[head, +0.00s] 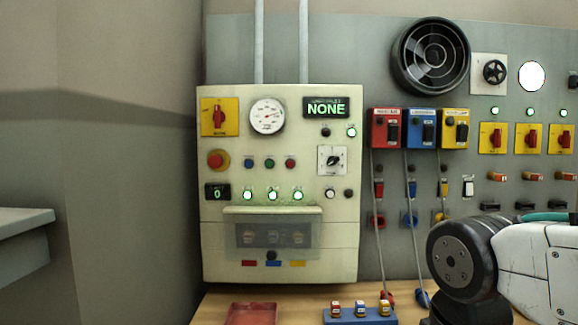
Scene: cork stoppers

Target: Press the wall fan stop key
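The wall fan (431,55) is a round black housing with a ringed grille, high on the grey wall panel at right of centre. I cannot tell whether it turns. No key carries a readable fan stop label. The cream control box (213,250) has a small red button (290,163) in a row with a green and a blue one, and a red mushroom button (216,159) on a yellow plate at its left. Which key belongs to the fan cannot be told. My arm shows at lower right, well below the fan; my gripper is out of view.
Red (385,129), blue (421,128) and yellow (454,128) boxes with hanging cords sit below the fan. Yellow plates with red rotary switches (495,138) are at right. A red tray (251,313) and a blue holder (345,316) stand on the wooden bench.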

